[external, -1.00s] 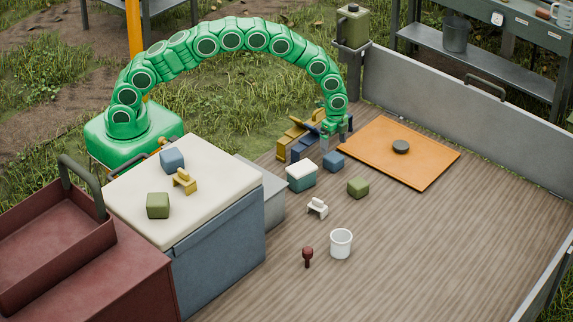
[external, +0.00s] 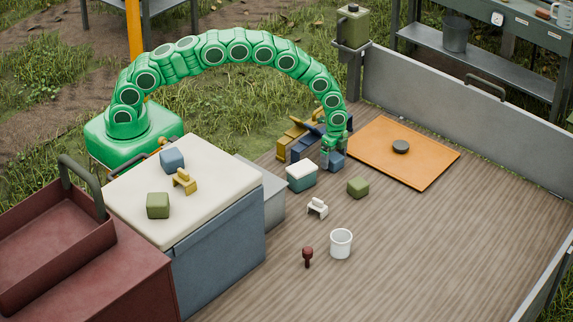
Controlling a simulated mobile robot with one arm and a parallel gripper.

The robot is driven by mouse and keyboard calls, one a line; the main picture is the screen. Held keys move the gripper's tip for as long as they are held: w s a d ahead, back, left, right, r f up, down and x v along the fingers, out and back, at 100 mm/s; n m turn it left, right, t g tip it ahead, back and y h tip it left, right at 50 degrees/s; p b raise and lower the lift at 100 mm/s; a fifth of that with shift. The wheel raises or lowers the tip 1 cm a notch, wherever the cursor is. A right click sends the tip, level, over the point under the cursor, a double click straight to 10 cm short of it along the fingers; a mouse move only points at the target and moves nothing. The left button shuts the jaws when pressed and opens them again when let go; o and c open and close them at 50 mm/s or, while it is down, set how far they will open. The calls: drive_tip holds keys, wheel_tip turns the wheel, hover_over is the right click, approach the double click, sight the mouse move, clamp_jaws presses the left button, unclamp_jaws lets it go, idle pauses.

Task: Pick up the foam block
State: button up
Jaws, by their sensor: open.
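Several small cubes could be the foam block; the frames do not show which. A blue cube (external: 338,161) lies on the wooden deck, left of the orange board. My gripper (external: 331,162) points down, low at the blue cube's left side, and hides part of it. It is open; whether its fingers touch or straddle the cube cannot be told. A green cube (external: 358,187) lies on the deck further forward. Another blue cube (external: 172,159) and an olive cube (external: 157,205) sit on the white-topped chest.
A teal box with a white top (external: 302,176) stands close to my gripper at front left. Blue and yellow pieces (external: 300,137) lie behind it. The orange board (external: 400,150) is to the right. A white cup (external: 341,243) stands forward; the right deck is clear.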

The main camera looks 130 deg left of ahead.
sight(334, 156)
drive_tip(key=shift+f, duration=0.7)
drive_tip(key=c, duration=1)
drive_tip(key=shift+r, duration=0.2)
drive_tip(key=shift+c, duration=0.2)
wheel_tip(334, 156, up, 10)
drive_tip(key=shift+f, duration=0.15)
